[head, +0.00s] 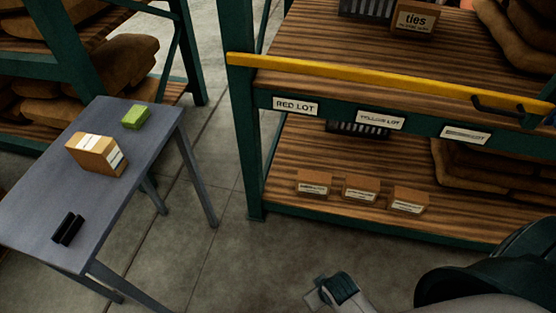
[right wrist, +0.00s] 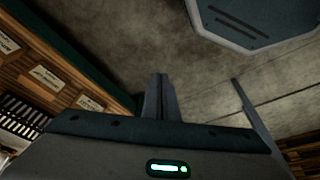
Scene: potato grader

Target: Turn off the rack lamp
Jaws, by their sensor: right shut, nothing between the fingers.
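I cannot make out a lamp or a switch in either view. The rack (head: 249,130) has dark green posts and wooden shelves, and it fills the right half of the head view. It also shows along the left of the right wrist view (right wrist: 85,60). My right gripper (head: 318,293) is low in front of the rack, above the floor and apart from the shelves. In the right wrist view its fingers (right wrist: 160,97) are together with nothing between them. My left gripper is not in view.
A yellow bar (head: 390,80) runs along the rack's front, with a black bracket (head: 508,112) at its right. Small boxes (head: 361,190) and sacks (head: 485,170) lie on the lower shelf. A grey table (head: 55,195) stands left, carrying a carton (head: 95,155). Floor between is clear.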

